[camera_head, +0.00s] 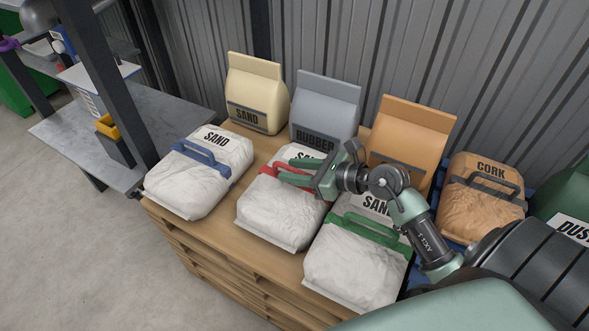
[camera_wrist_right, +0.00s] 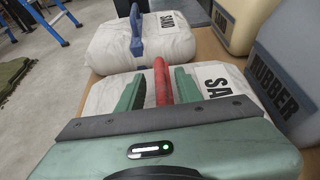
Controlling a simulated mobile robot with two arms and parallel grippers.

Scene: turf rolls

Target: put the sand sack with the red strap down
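The white sand sack with the red strap (camera_head: 270,222) sits upright in the front row on a wooden pallet stack (camera_head: 205,262), between the blue-strap and green-strap sand sacks. Its red strap (camera_wrist_right: 160,82) stands up in the right wrist view. My right gripper (camera_head: 285,172) reaches in from the right over this sack. Its two green fingers (camera_wrist_right: 158,92) are apart, one on each side of the red strap, with small gaps visible. Part of the sack's top and its label is hidden by the gripper. My left gripper is not in view.
The blue-strap sack (camera_head: 190,190) is close on the left, the green-strap sack (camera_head: 350,270) on the right. Behind stand a cream sand bag (camera_head: 255,92), a grey rubber bag (camera_head: 325,105) and an orange bag (camera_head: 412,125). A cork sack (camera_head: 482,208) is at right. A metal bench (camera_head: 165,118) stands left.

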